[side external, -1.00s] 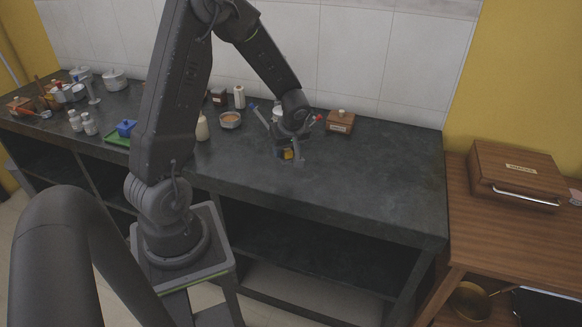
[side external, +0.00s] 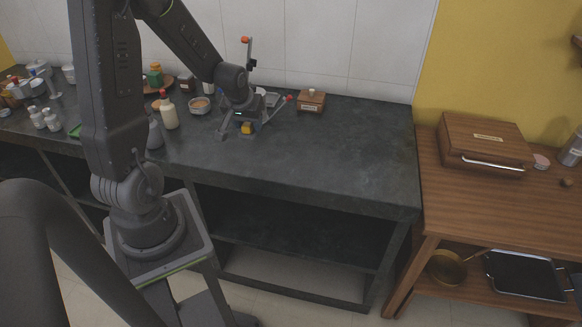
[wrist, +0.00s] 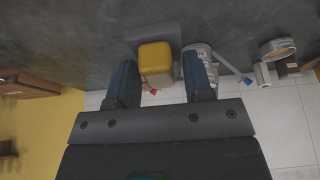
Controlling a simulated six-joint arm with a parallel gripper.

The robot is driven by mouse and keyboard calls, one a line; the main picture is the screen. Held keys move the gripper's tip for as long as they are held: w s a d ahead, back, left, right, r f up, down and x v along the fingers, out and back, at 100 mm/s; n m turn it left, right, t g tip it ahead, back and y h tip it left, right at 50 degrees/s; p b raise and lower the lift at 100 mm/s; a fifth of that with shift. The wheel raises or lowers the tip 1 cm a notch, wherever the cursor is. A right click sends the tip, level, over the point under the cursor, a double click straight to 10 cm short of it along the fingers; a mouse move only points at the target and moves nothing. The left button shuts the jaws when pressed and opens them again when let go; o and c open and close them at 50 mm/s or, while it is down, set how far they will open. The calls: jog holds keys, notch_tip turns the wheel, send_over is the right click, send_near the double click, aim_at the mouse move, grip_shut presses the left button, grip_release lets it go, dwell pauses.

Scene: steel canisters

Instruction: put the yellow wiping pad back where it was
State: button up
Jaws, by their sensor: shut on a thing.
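The yellow wiping pad (wrist: 155,60) is a small rounded block between the two dark blue fingers of my gripper (wrist: 163,82) in the wrist view. My gripper is shut on it. In the side view the pad (side external: 247,128) shows as a small yellow patch under my gripper (side external: 243,122), low over the dark counter. I cannot tell whether it touches the counter. A flat grey piece (wrist: 153,31) lies just beyond the pad in the wrist view. The place where the pad was before is not identifiable.
A wooden box (side external: 311,101) stands right of my gripper, and a food bowl (side external: 200,105) and cream bottle (side external: 169,114) stand left. A post with an orange top (side external: 246,47) rises behind. A red-tipped rod (side external: 283,104) is close. The counter's right part (side external: 350,150) is clear.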

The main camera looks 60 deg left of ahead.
jog(key=w+d+f, duration=0.2)
jog(key=w, duration=0.1)
jog(key=w+d+f, duration=0.2)
jog(key=d, duration=0.1)
jog(key=w+d+f, duration=0.2)
jog(key=w, duration=0.1)
jog(key=shift+w+d+f, duration=0.3)
jog(key=shift+f, duration=0.1)
jog(key=shift+w+f, duration=0.1)
jog(key=shift+f, duration=1.95)
jog(key=shift+f, duration=0.15)
jog(key=o, duration=0.9)
jog(key=v, duration=1.3)
jog(key=s+d+r+m+h, duration=0.1)
jog(key=s+d+r+m, duration=0.2)
jog(key=s+d+r, duration=0.1)
jog(key=s+d+r+m+t+h, duration=0.1)
jog(key=s+d+r+m, duration=0.2)
jog(key=s+d+r, duration=0.2)
jog(key=s+d+r+m+t+h, duration=0.1)
jog(key=s+d+r+m, duration=0.2)
jog(key=s+d+r, duration=0.2)
jog(key=shift+v, duration=1.4)
